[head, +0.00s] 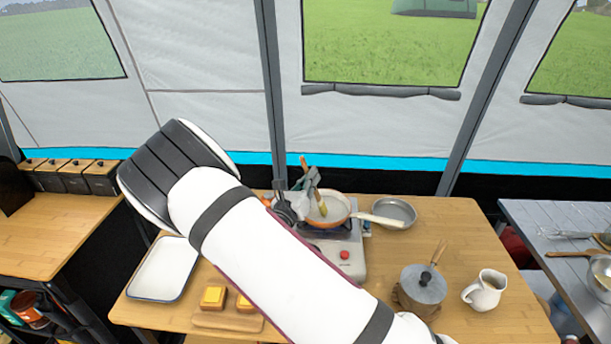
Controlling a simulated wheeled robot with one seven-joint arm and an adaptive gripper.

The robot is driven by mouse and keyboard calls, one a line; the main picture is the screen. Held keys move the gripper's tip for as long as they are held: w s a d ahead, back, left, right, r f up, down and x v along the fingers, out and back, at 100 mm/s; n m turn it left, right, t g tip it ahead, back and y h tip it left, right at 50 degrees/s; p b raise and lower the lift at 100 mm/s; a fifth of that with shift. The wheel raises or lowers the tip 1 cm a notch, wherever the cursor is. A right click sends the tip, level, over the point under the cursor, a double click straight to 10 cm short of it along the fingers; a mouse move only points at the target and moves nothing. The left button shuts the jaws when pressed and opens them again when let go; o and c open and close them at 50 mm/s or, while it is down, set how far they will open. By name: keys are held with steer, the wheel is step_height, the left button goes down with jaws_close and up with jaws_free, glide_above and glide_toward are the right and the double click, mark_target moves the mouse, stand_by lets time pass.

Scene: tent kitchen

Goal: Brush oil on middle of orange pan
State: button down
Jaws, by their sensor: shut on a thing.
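The orange pan (343,208) sits on a portable stove, its pale handle pointing right. Its inside is cream and its outer side orange. My gripper (313,186) is over the pan's left part and shut on a brush (322,206). The brush's wooden handle end sticks up above the gripper, and its lower part slants down into the pan. I cannot tell whether the bristles touch the pan. My white arm crosses the front of the view and hides part of the stove and table. Any oil in the pan is too small to make out.
The stove (351,262) has a red knob. A grey pan (396,212) lies right of the orange pan. A white tray (164,268) and a board (228,321) with yellow-topped pieces are at left.

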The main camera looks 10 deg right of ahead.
mark_target(321, 202)
steer(key=shift+s+d+f+p, duration=0.1)
steer(key=shift+s+d+p, duration=0.25)
steer(key=shift+d, duration=0.45)
steer(key=shift+s+d+p, duration=0.3)
steer(key=shift+s+d, duration=0.05)
steer(key=shift+d, duration=0.4)
steer(key=shift+w, duration=0.1)
steer(key=w+a+b, duration=0.3)
steer(key=w+a, duration=0.2)
steer(key=a, duration=0.1)
steer(key=shift+w+b, duration=0.35)
steer(key=shift+b, duration=0.05)
steer(key=shift+w, duration=0.1)
